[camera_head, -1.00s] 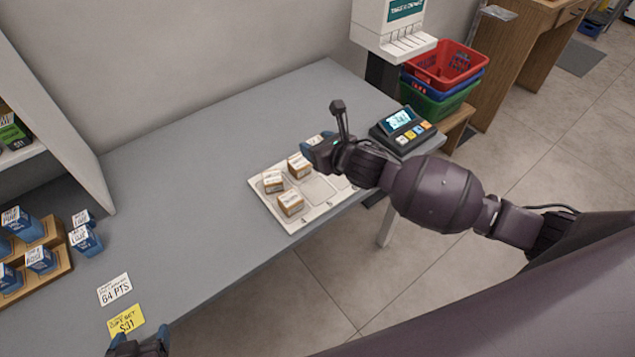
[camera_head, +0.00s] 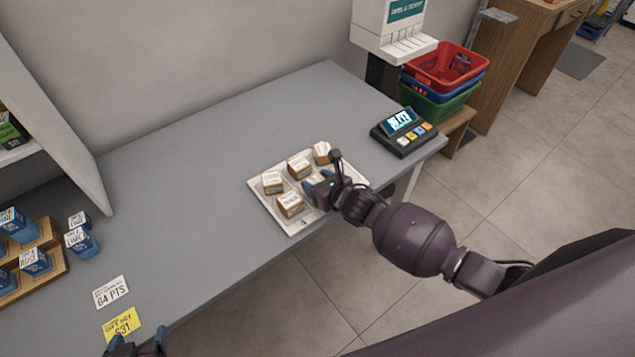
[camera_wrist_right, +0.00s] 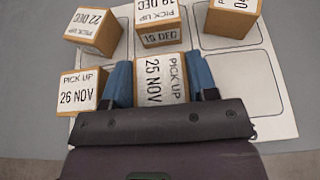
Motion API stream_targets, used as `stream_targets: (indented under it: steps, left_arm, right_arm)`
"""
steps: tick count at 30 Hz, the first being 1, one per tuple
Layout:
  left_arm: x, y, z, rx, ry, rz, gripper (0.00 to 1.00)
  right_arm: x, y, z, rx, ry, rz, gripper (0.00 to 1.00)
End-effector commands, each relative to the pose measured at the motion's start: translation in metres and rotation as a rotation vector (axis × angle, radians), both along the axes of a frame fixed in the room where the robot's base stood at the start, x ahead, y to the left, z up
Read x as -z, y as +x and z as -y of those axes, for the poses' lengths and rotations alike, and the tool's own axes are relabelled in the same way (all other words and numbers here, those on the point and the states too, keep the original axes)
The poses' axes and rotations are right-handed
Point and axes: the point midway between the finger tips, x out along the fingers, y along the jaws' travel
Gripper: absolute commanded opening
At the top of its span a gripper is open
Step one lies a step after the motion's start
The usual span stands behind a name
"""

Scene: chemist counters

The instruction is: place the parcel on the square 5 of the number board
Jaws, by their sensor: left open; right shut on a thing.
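My right gripper (camera_head: 319,189) is shut on a small brown parcel (camera_wrist_right: 161,80) with a white label reading "PICK UP 25 NOV", gripped between its blue fingers. It is at the middle of the near row of the white number board (camera_head: 285,228); I cannot tell whether the parcel touches the board. Beside it is the 26 NOV parcel (camera_head: 290,204). The far row holds the 22 DEC parcel (camera_head: 272,182), the 19 DEC parcel (camera_head: 299,166) and another parcel (camera_head: 322,153). An empty square (camera_wrist_right: 250,95) lies right of the held parcel in the wrist view. My left gripper (camera_head: 137,346) is open, partly out of frame.
A card terminal (camera_head: 403,131) stands at the counter's right end. Stacked baskets (camera_head: 440,85) are beyond it. Blue boxes (camera_head: 82,241) and a wooden rack (camera_head: 58,262) are at left, with price cards (camera_head: 122,325) in front. The grey counter (camera_head: 190,190) is mostly clear.

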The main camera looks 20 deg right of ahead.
Motion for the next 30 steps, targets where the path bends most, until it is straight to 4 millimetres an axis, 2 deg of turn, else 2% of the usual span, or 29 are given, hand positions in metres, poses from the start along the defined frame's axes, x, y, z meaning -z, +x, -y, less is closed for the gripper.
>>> stream_targets:
  steps: [11,12,17,27,30]
  left_arm:
    - [0.0007,0.001,0.0,0.001,0.001,0.004,0.78]
    - [0.0006,0.0009,0.0,0.001,0.001,0.004,0.78]
    - [0.0001,0.0009,-0.0001,0.001,0.001,0.004,0.78]
    - [-0.0019,0.0007,-0.0001,0.001,0.001,0.003,0.78]
    - [-0.0022,0.0003,-0.0003,0.001,0.001,0.002,0.78]
  right_arm:
    - [0.0031,0.0004,0.0001,0.0,0.001,0.001,0.28]
    - [0.0031,0.0003,0.0001,0.0,0.001,0.001,0.56]
    - [0.0026,0.0003,0.0001,0.0,0.001,0.001,0.78]
    - [-0.0014,0.0001,0.0,0.0,0.001,0.001,0.78]
    - [-0.0034,-0.0069,0.0032,0.0,0.0,-0.001,0.78]
